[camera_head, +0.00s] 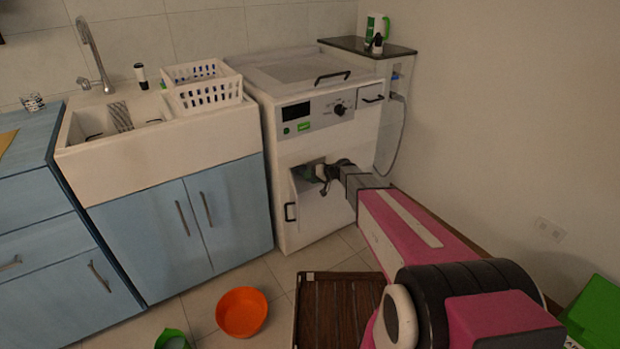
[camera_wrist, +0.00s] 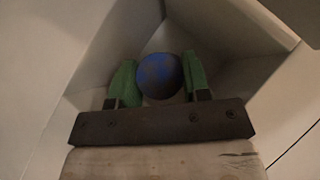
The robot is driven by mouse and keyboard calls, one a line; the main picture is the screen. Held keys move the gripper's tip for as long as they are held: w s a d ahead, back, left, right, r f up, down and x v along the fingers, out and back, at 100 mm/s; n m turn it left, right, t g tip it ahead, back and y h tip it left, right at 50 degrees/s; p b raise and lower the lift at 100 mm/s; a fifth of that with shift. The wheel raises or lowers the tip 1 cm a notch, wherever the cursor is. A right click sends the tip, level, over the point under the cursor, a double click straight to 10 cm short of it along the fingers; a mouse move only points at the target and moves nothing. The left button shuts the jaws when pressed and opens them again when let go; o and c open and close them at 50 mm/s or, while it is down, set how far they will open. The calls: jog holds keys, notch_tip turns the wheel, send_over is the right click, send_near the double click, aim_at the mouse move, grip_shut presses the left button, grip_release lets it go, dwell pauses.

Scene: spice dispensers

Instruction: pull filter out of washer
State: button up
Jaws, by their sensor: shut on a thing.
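The washer (camera_head: 294,228) is white and stands against the wall, with a small hatch open low on its front. The hatch door (camera_head: 319,211), with a black handle, hangs open at the left of my arm. My gripper (camera_head: 314,173) is at this opening; its tips are partly hidden there. In the wrist view its two green fingers (camera_wrist: 159,84) are closed on the sides of a round dark filter knob (camera_wrist: 160,74) with blue patches. The knob sits inside a pale recess. The rest of the filter is hidden behind the knob.
A blue sink cabinet (camera_head: 190,225) stands left of the washer. On the floor are an orange bowl (camera_head: 242,312), a green container (camera_head: 173,340) and a brown slatted mat (camera_head: 335,306). A green box (camera_head: 597,315) is at the lower right. The recess walls are close around my gripper.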

jog(key=shift+s+d, duration=0.5)
jog(key=shift+s, duration=0.25)
jog(key=shift+s+d, duration=0.45)
jog(key=shift+s, duration=0.25)
jog(key=shift+s+d, duration=0.5)
jog(key=shift+s, duration=0.25)
dwell(0.6)
jog(key=s+d, duration=0.2)
jog(key=s, duration=0.1)
jog(key=shift+s+d, duration=0.1)
jog(key=shift+s, duration=0.05)
dwell(0.5)
